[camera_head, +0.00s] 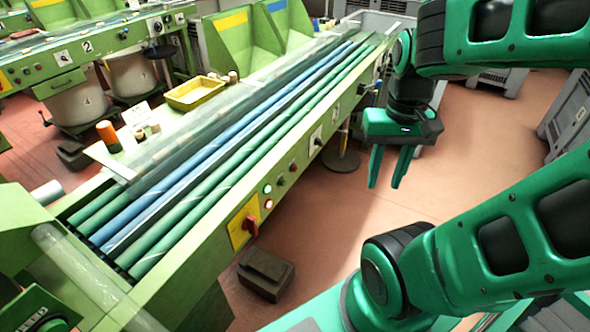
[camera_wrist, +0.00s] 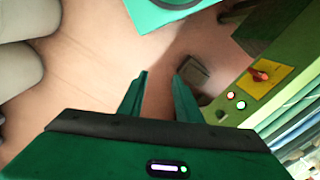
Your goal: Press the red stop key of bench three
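The near green bench (camera_head: 218,237) has small controls along its front rail. A green-lit key (camera_head: 267,188) sits above a red-lit key (camera_head: 268,203), with a red rotary switch (camera_head: 250,226) on a yellow plate to their lower left. The wrist view also shows the red-lit key (camera_wrist: 230,95), the green-lit key (camera_wrist: 240,104) and the rotary switch (camera_wrist: 259,75) at right. A small plate (camera_head: 335,115) farther along the rail is too small to read surely. My gripper (camera_head: 384,187) is open and empty, pointing down over the floor, right of the rail and apart from it.
Blue and green rollers lie along the bench under a clear cover. A dark box (camera_head: 265,274) stands on the floor below the controls. A round-based stand (camera_head: 341,160) is by the bench. Bench 2 (camera_head: 86,47) is at the back left. Floor right of the bench is mostly clear.

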